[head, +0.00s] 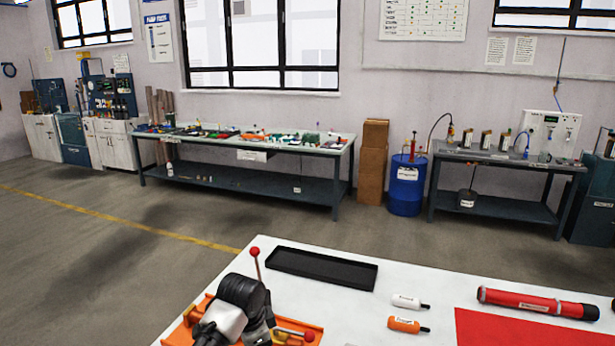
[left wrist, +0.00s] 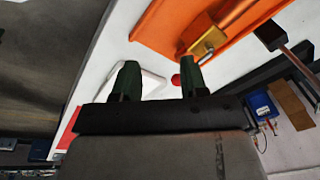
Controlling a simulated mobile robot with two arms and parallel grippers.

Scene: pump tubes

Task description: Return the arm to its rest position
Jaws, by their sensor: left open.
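My left gripper shows in the left wrist view (left wrist: 160,78), with its two dark fingers apart and nothing held between them. The orange fixture (left wrist: 170,25) lies beyond the fingers, with a brass-coloured part (left wrist: 204,44) near the right finger. A red ball (left wrist: 176,80) shows between the fingers, close to the right one; I cannot tell whether they touch. In the head view the orange fixture (head: 312,327) is at the bottom left of the white table, partly hidden by a black and white body. An upright lever with a red knob (head: 255,251) stands there. My right gripper is not in view.
The white table (head: 400,272) holds a black tray (head: 320,268), a white bottle (head: 408,301), an orange bottle (head: 405,325), a red tube (head: 535,303) and a red mat (head: 510,332). Open floor (head: 100,240) lies to the left. Workbenches and a blue drum (head: 406,190) stand far behind.

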